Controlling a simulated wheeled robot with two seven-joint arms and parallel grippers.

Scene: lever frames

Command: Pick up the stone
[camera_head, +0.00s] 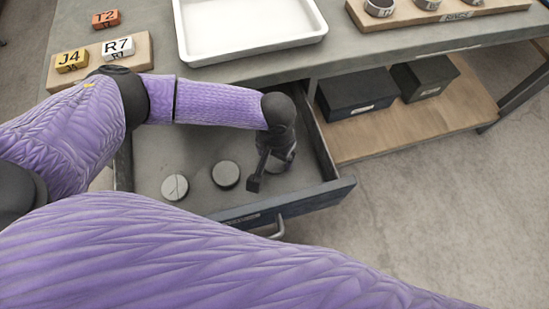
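The grey drawer (190,145) under the table is pulled open. Two round grey disc-like pieces lie on its floor: a lighter one with thin lines on its top (175,187) and a darker one (226,174) to its right. Which of them is the stone, I cannot tell. My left gripper (257,182) reaches down into the right part of the drawer, right of the darker disc and apart from it in the picture. I see its dark fingers nearly edge-on, so their opening is unclear. I see nothing held in it. My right gripper is out of view.
The drawer's front panel with handle (277,230) and its side walls surround the gripper. On the table are a white tray (250,30), a wooden board with lettered blocks (97,60), an orange block (106,19) and a ring board (440,12). Dark boxes (357,92) stand on a lower shelf.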

